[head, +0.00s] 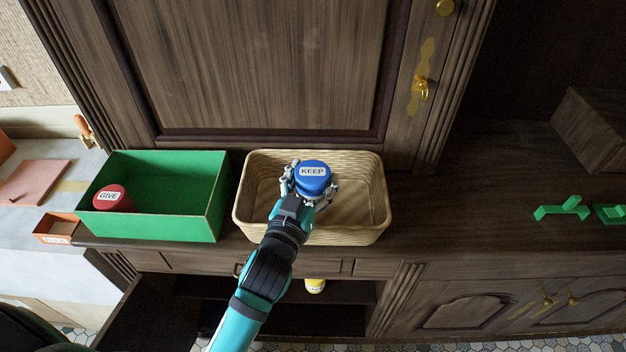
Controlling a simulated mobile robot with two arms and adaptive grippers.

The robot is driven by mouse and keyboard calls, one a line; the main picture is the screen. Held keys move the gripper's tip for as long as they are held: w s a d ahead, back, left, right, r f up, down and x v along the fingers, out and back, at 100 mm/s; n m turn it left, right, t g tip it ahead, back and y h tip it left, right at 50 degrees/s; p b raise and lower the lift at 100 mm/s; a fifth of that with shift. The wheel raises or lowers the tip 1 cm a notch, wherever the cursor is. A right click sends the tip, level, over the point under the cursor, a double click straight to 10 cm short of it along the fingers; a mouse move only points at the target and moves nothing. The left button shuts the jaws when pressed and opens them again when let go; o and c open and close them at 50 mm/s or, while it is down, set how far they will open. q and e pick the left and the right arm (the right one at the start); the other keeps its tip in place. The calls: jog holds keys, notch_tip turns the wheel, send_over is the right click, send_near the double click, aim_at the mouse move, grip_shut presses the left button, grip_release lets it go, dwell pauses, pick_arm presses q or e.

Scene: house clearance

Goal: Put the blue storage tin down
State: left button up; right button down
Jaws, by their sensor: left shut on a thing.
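The blue storage tin (313,180) has a white label reading KEEP on its top. My left gripper (311,187) is shut on it. In the head view the tin appears over the middle of the wicker basket (364,170). I cannot tell whether it touches the basket's floor or is held above it. The gripper and arm hide part of the basket's near wall. My right gripper is not in view.
A green box (165,168) left of the basket holds a red tin (112,198) labelled GIVE. A yellow tin (315,286) stands in the open cabinet below. Green pieces (562,208) lie on the dark wooden top at the right.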

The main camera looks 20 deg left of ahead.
pick_arm(q)
jog(key=shift+s+r, duration=0.1)
jog(key=shift+r, duration=0.15)
jog(key=shift+s, duration=0.2)
jog(key=shift+s+f, duration=0.1)
jog(key=shift+f, duration=0.15)
jog(key=shift+f+b, duration=0.35)
jog(key=o, duration=1.4)
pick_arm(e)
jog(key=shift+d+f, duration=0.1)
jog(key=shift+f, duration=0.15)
